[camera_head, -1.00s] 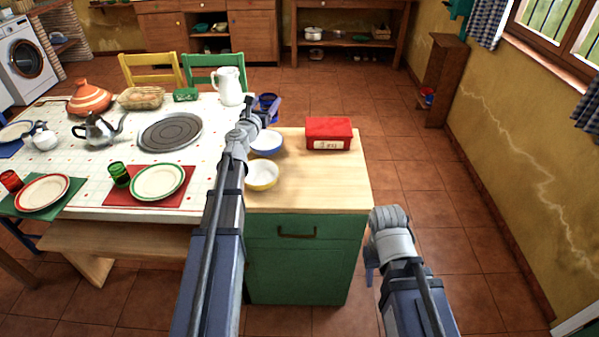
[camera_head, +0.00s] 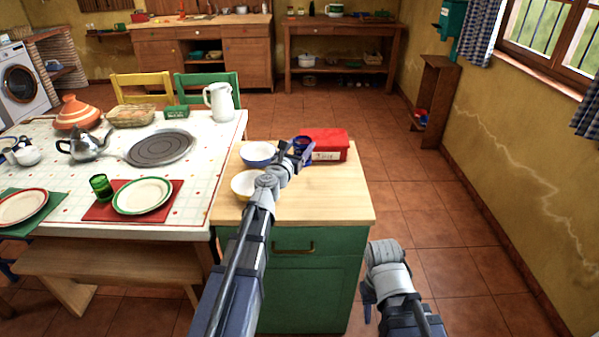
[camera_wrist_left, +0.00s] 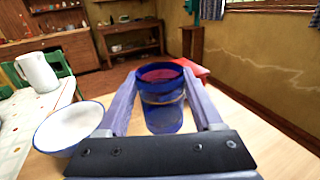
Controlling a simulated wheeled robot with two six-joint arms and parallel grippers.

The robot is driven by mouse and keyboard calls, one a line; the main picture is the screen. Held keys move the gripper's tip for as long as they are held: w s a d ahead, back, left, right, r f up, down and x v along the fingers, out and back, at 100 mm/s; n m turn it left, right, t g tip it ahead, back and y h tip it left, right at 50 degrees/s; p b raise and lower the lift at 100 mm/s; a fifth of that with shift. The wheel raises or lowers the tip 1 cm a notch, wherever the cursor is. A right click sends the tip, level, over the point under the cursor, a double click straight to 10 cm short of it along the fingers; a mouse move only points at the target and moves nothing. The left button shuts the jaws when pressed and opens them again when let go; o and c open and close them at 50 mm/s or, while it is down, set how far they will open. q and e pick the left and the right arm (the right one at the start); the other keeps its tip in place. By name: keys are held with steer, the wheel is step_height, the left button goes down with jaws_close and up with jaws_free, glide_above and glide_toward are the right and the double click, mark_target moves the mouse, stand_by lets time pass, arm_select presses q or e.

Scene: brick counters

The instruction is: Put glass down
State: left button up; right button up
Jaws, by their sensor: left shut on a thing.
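A blue glass (camera_wrist_left: 164,112) is between the fingers of my left gripper (camera_wrist_left: 158,100) in the left wrist view. The gripper is shut on it and the glass looks upright. In the head view the glass (camera_head: 301,146) shows as a dark blue shape at the tip of my left arm, over the wooden counter top (camera_head: 330,205). I cannot tell whether its base touches the wood. My right gripper (camera_head: 368,295) is low at the right of the counter, pointing down; its fingers are mostly hidden.
A red box (camera_head: 325,143) stands just behind the glass. A blue-rimmed bowl (camera_head: 257,154) and a yellow bowl (camera_head: 246,185) are to its left. The front right of the counter top is bare. The dining table (camera_head: 200,215) with a white jug (camera_head: 219,102) adjoins on the left.

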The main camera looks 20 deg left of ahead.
arm_select(q)
steer(key=shift+f+b, duration=2.6)
steer(key=shift+f, duration=0.6)
steer(key=shift+f, duration=0.25)
steer(key=o, duration=1.5)
steer(key=shift+r, duration=0.1)
steer(key=shift+r, duration=0.1)
